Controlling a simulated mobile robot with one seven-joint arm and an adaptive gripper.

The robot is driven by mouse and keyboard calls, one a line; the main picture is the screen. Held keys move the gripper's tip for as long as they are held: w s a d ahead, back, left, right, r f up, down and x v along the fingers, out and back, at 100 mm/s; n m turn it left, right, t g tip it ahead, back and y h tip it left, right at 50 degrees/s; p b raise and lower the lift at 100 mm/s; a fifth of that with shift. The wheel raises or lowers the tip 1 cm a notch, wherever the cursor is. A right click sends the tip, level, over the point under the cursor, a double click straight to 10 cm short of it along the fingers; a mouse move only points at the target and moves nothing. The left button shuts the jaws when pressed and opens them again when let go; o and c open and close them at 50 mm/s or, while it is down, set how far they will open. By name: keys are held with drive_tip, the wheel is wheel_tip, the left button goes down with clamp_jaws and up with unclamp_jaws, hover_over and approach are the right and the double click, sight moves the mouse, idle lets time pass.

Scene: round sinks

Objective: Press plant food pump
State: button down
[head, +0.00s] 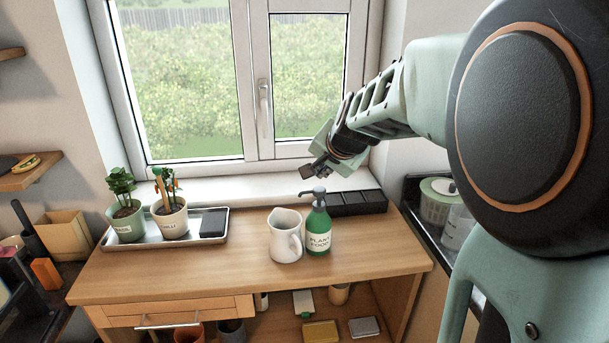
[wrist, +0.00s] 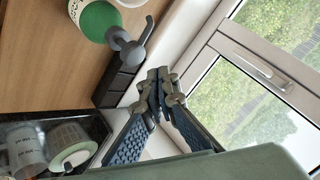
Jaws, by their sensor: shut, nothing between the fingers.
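The plant food bottle (head: 319,232) is green with a white label and stands upright on the wooden table. Its dark grey pump head (head: 314,194) is on top, with the spout pointing left. In the wrist view the bottle (wrist: 98,20) is at the top left and its pump (wrist: 128,45) points toward the upper right. My gripper (head: 307,173) is shut and empty, in the air above and behind the pump, apart from it. In the wrist view my gripper (wrist: 158,78) shows its fingers together, to the right of the pump.
A white pitcher (head: 285,235) stands just left of the bottle. A black compartment tray (head: 358,203) is behind it to the right. A metal tray (head: 150,241) with two potted plants is at the left. The window (head: 265,85) is behind. The table front is clear.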

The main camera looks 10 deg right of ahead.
sight(321, 190)
drive_tip(key=shift+r+p, duration=1.05)
drive_tip(key=shift+r, duration=0.65)
idle(0.5)
drive_tip(key=shift+r+p, duration=1.95)
drive_tip(key=shift+p, duration=0.75)
drive_tip(key=shift+f, duration=0.1)
wheel_tip(321, 190, down, 9)
drive_tip(key=b, duration=0.7)
drive_tip(key=shift+f+b, duration=0.3)
drive_tip(key=shift+b, duration=0.25)
